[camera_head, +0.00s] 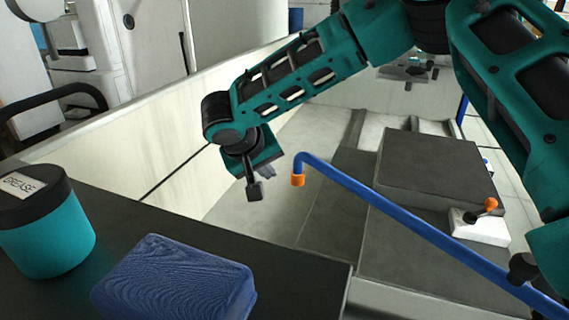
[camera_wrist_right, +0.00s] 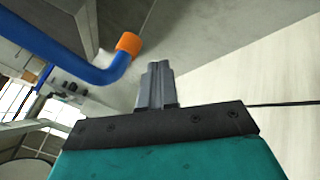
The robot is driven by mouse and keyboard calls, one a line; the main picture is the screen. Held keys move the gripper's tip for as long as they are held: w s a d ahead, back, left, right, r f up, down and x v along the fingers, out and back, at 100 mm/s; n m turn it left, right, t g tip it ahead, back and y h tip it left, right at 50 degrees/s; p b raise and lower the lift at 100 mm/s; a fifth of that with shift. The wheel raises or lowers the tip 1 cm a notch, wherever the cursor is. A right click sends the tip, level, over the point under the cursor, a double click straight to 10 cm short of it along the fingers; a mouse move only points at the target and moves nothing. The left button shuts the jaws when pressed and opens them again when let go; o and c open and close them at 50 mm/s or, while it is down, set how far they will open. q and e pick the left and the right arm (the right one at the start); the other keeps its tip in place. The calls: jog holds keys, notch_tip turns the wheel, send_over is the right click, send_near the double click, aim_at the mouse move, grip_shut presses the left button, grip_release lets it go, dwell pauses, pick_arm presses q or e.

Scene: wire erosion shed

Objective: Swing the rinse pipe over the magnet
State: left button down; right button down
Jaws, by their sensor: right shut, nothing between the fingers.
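The rinse pipe (camera_head: 400,215) is a blue tube running from the lower right up to a bent end with an orange tip (camera_head: 298,180). The tip appears left of the raised dark grey block (camera_head: 440,165), which I take for the magnet. My right gripper (camera_head: 254,191) is shut and empty, just left of the orange tip, with a gap between them in the picture. In the right wrist view, the closed fingers (camera_wrist_right: 155,85) are right of and below the pipe's orange tip (camera_wrist_right: 128,43). My left gripper is not in view.
A teal grease jar (camera_head: 45,235) and a blue block (camera_head: 175,280) stand on the dark bench at the front left. A white box with an orange-knobbed lever (camera_head: 480,225) sits beside the raised block. A pale wall (camera_head: 130,145) runs behind my right gripper.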

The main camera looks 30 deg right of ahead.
jog(key=d, duration=0.4)
jog(key=shift+w+d+f+p, duration=0.1)
jog(key=shift+f+p, duration=0.05)
jog(key=shift+p, duration=0.15)
